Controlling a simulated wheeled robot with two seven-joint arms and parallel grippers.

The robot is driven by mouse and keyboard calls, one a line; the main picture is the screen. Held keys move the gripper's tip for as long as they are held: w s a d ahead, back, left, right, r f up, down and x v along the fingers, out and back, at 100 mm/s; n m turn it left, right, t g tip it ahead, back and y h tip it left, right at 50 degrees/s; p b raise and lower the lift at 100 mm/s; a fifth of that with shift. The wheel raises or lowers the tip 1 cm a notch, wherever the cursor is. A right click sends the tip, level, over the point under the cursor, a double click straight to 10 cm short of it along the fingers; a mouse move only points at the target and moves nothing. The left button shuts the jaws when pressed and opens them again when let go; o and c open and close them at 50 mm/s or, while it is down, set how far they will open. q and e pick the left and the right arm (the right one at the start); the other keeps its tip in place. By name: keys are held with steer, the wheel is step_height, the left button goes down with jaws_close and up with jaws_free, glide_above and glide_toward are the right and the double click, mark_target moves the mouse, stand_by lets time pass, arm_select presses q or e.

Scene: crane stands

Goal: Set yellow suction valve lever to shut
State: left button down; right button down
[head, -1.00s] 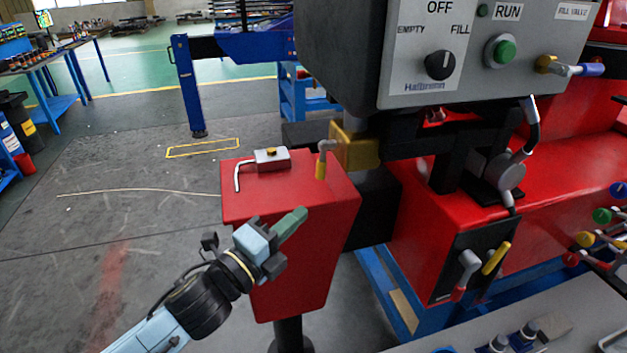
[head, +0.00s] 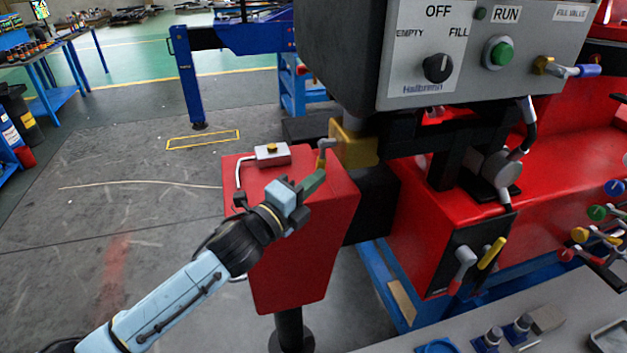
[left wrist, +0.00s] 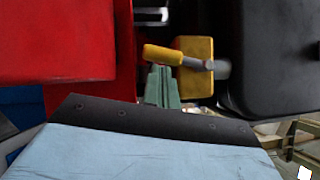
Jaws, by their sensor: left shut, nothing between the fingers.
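A yellow-gripped lever (head: 322,158) with a grey shank sits on a yellow valve block (head: 355,148), beside the red pedestal. In the left wrist view the lever's yellow grip (left wrist: 162,54) points left, with the yellow block (left wrist: 197,82) behind its shank. My left gripper (head: 313,183) is shut and empty, its green fingers just below the lever's grip in the head view. In the left wrist view the fingertips (left wrist: 160,75) lie just under the grip; I cannot tell whether they touch. My right gripper is not in view.
The red pedestal (head: 300,260) stands under my gripper, with a small grey box (head: 272,155) on top. The grey control panel (head: 480,50) overhangs at right. Another yellow lever (head: 492,253) and a red-tipped lever (head: 462,268) sit lower right. Open floor lies left.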

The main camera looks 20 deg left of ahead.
arm_select(q)
steer(key=shift+w+a+f+m+t+h+b, duration=0.1)
steer(key=shift+w+a+m+t+h+b, duration=0.1)
steer(key=shift+w+a+m+b, duration=0.3)
steer(key=shift+w+a+f+m+t+h+b, duration=0.1)
steer(key=shift+w+m+t+b, duration=0.15)
steer(key=shift+b, duration=0.4)
steer(key=shift+d, duration=0.1)
